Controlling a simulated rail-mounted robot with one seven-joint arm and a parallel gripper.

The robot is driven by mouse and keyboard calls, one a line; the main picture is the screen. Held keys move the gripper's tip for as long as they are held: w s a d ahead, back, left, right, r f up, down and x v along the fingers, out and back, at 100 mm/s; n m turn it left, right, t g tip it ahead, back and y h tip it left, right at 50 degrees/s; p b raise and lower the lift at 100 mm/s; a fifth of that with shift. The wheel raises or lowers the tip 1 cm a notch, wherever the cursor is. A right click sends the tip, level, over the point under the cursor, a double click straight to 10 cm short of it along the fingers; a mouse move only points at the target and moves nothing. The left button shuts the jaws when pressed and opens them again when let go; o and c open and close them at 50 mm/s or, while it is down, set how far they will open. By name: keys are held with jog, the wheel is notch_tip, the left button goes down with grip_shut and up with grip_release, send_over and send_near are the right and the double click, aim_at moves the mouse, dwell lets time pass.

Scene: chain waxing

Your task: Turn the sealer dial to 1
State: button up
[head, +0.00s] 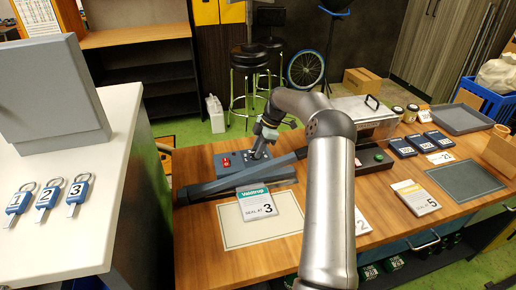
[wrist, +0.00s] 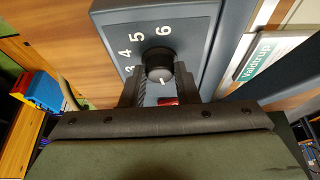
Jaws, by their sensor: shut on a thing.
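The sealer's blue-grey control box (head: 230,158) stands on the wooden bench, with a red switch (head: 226,162) on its face. In the wrist view the black round dial (wrist: 160,65) sits on the panel (wrist: 198,45). The numerals 3, 4, 5 and 6 show around it; the lower part of the scale is hidden by my gripper. A white mark on the dial points down towards my gripper, and the numeral there cannot be read. My gripper (wrist: 157,84) is shut on the dial. In the head view my gripper (head: 260,146) is over the control box.
A Valdrup packet marked "SEAL AT 3" (head: 258,205) lies on a pale mat (head: 235,232) in front. Numbered key tags (head: 48,195) lie on the white counter at left.

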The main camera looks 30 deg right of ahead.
dwell(0.4)
jog(key=o, duration=1)
jog(key=shift+c, duration=0.2)
jog(key=shift+r, duration=0.1)
jog(key=p+v, duration=0.1)
jog(key=v, duration=1.6)
jog(key=shift+r, duration=0.1)
